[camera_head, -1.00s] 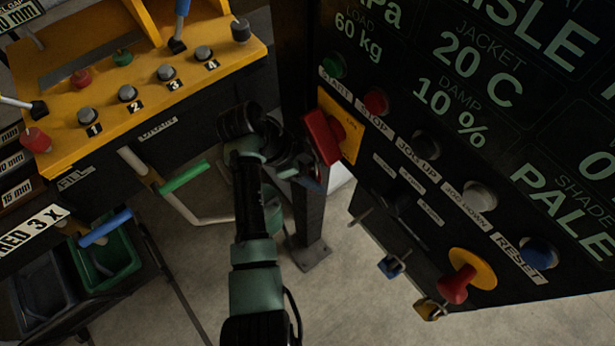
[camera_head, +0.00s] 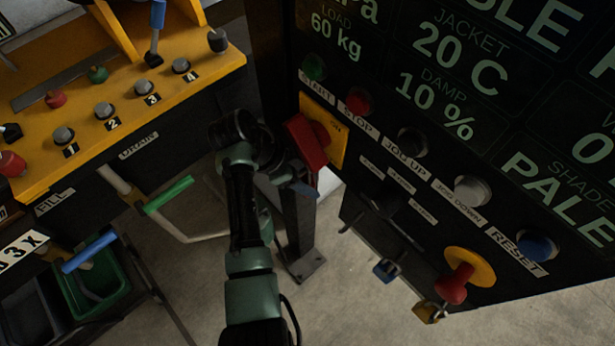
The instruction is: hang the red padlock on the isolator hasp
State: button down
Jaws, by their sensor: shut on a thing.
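The isolator is a red handle (camera_head: 306,142) on a yellow plate (camera_head: 338,140) at the left edge of the dark panel. My gripper (camera_head: 288,176) is just below and left of the red handle, seen partly from behind my own wrist. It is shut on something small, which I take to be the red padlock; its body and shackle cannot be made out. The hasp cannot be told apart behind my gripper and the handle. A small bluish piece (camera_head: 305,189) shows beside the fingertips; I cannot tell what it is.
A blue padlock (camera_head: 386,270) and a brass padlock (camera_head: 427,311) hang under the panel, near an empty hook (camera_head: 351,222). A red knob on a yellow disc (camera_head: 470,266) juts out above. A post (camera_head: 300,232) stands behind my arm. A yellow console (camera_head: 110,110) is at left.

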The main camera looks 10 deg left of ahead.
jog(key=shift+c, duration=0.8)
grip_release()
jog(key=p+v, duration=0.1)
jog(key=v, duration=1.2)
